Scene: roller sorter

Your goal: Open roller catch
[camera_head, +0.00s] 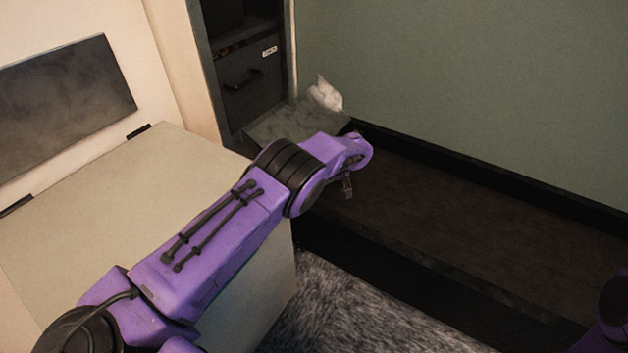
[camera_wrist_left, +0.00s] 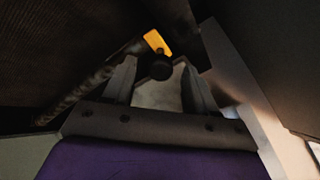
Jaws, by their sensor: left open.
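In the left wrist view a yellow piece (camera_wrist_left: 156,42) with a round black knob (camera_wrist_left: 159,68) sits ahead of my left gripper (camera_wrist_left: 157,78); this looks like the roller catch. The gripper's two fingers are apart, one on each side below the knob. I cannot tell whether they touch it. In the head view my left gripper (camera_head: 347,187) shows only as a small dark tip under the purple wrist, beside the dark roller sorter bed. The catch does not show there. Of my right arm only a purple part shows at the lower right edge; its gripper is out of frame.
A pale box-like cabinet (camera_head: 110,210) stands at the left, below my left arm. A dark drawer unit (camera_head: 250,85) and a crumpled white item (camera_head: 325,95) are at the back. A dark long bed (camera_head: 470,225) runs along the green wall (camera_head: 480,90).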

